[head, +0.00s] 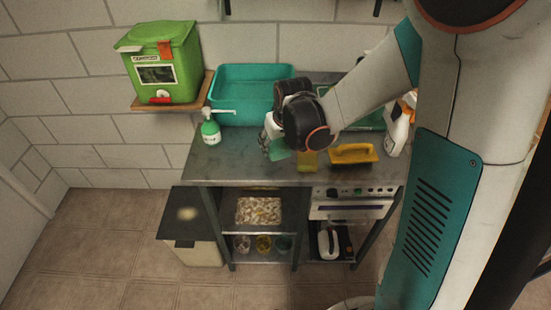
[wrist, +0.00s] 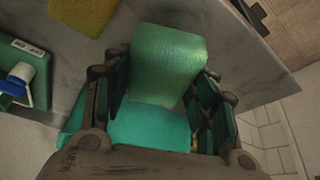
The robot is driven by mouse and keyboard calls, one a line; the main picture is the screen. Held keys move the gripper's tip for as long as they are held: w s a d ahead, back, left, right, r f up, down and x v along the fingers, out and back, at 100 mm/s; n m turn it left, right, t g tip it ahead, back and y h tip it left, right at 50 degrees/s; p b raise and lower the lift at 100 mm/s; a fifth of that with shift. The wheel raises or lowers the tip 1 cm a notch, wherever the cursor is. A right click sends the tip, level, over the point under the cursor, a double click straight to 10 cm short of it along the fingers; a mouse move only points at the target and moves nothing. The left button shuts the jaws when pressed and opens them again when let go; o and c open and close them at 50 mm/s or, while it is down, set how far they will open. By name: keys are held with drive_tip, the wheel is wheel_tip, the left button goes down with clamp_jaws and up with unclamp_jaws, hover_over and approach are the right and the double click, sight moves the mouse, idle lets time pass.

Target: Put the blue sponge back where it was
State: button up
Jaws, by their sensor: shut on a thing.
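A teal-green sponge (wrist: 168,62), the only bluish sponge I see, is between the fingers of my gripper (wrist: 160,92). In the head view, my gripper (head: 272,140) is over the middle of the steel bench, and a corner of the sponge (head: 281,150) shows below it. The gripper is shut on the sponge. The sponge seems to be just above the bench top; I cannot tell whether it touches. A yellow sponge (head: 308,161) lies on the bench just right of it and also shows in the wrist view (wrist: 77,14).
A teal tub (head: 245,90) stands at the back of the bench (head: 235,168). A yellow float-like tool (head: 353,153) and a white spray bottle (head: 398,132) are to the right. A green-white bottle (head: 210,130) is at the left edge. The front left bench top is bare.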

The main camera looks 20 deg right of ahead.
sight(276, 164)
drive_tip(key=shift+f+b, duration=0.9)
drive_tip(key=shift+f, duration=1.9)
drive_tip(key=shift+f, duration=0.2)
drive_tip(key=o, duration=1.3)
drive_tip(key=shift+r, duration=0.1)
